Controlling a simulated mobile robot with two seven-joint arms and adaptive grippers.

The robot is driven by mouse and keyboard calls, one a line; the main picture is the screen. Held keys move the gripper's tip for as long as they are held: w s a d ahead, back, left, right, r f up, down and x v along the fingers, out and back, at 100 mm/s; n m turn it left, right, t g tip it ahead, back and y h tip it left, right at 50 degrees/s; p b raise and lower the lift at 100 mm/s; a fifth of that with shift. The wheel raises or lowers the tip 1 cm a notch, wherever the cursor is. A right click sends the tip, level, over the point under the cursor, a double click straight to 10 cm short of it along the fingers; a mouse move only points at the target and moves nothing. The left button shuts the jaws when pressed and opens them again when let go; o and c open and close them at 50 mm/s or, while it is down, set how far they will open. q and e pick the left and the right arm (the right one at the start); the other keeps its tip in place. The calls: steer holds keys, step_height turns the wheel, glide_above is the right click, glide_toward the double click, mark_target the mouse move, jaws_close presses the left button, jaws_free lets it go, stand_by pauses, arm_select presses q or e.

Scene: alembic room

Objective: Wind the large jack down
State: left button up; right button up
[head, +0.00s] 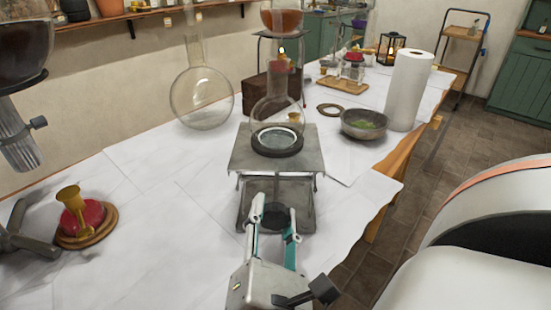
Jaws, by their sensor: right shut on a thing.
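The large jack (247,158) stands on the white-covered table, in the middle of the head view. Its metal top plate is raised above the base, with a gap between them. A round glass flask (268,112) sits over a dark ring (276,148) on the plate. My right gripper (274,216) reaches in from below, at the front of the jack. Its teal-lined fingers are shut on the jack's dark knob (276,211), which they partly hide. My left gripper is not in view.
An amber-filled flask (282,20) is above and behind the jack. A red burner (84,216) stands at left. A bowl (364,124) and paper roll (409,90) are at back right. The table's right edge is close.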

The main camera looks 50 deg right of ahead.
steer(key=shift+f+n, duration=0.1)
steer(key=shift+n, duration=0.2)
steer(key=o, duration=1.1)
steer(key=shift+s+a, duration=0.1)
